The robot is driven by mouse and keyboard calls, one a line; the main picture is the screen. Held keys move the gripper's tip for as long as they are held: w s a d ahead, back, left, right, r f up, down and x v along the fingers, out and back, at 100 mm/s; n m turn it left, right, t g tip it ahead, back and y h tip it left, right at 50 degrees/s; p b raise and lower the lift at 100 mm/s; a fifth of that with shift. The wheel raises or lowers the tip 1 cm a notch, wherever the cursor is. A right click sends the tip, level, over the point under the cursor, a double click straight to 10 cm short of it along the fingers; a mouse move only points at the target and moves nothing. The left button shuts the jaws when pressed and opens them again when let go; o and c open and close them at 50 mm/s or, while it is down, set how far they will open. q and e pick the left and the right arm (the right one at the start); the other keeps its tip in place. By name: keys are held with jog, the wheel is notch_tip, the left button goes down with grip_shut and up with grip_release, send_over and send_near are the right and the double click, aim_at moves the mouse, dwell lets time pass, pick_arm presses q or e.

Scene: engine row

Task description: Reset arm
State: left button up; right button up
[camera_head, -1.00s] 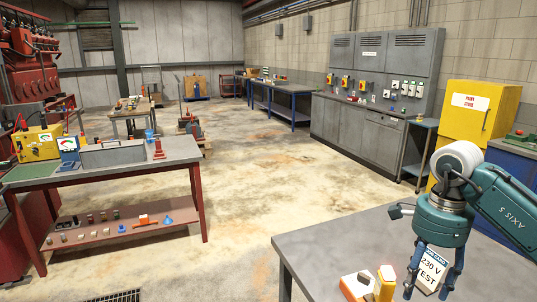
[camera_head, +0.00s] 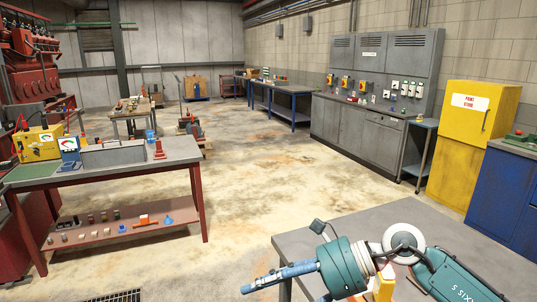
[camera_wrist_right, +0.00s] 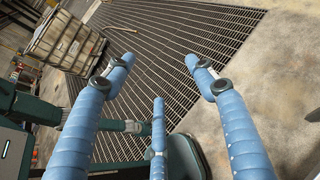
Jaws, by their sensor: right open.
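My right arm comes in from the lower right of the head view, over the near grey table (camera_head: 315,238). Its teal wrist is turned so that the blue fingers of my right gripper (camera_head: 268,277) point left, past the table's left edge. In the right wrist view the three fingers of this gripper (camera_wrist_right: 160,72) are spread open with nothing between them. My left gripper is not in view.
A yellow block (camera_head: 384,288) stands on the near table, partly hidden by my arm. A red-framed workbench (camera_head: 150,183) with tools stands left. A yellow cabinet (camera_head: 468,150) stands right. A floor grate (camera_wrist_right: 185,45) lies beyond the fingers.

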jog(key=w+a+r+m+t+y, duration=0.1)
jog(key=a+r+m+t+y, duration=0.3)
jog(key=r+m+t+y, duration=0.6)
jog(key=w+d+r+m+t+h, duration=0.2)
jog(key=w+d+m+t+h, duration=0.45)
jog(key=m, duration=0.85)
jog(key=s+d+f+m+g+h, duration=0.1)
jog(key=s+d+f+m+h, duration=0.2)
jog(key=d+f+m+h, duration=1.45)
jog(key=s+f+m+g+y, duration=0.2)
jog(key=s+f+m+g, duration=0.85)
jog(key=s+f, duration=1.55)
jog(key=s+f+n+g+b, duration=0.1)
jog(key=s+f+n+g, duration=0.1)
jog(key=f, duration=1.1)
jog(key=s+f+n+g+b, duration=0.1)
jog(key=s+f, duration=0.1)
jog(key=f, duration=1.1)
pick_arm(q)
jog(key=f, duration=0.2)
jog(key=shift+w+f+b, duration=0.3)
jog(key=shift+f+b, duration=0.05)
jog(key=shift+b, duration=0.05)
pick_arm(e)
jog(key=s+d+f, duration=0.2)
jog(key=s+f, duration=0.6)
jog(key=s+d+f+g, duration=0.1)
jog(key=s+d+f, duration=0.1)
jog(key=s+f, duration=0.6)
jog(key=shift+s+f+h, duration=0.3)
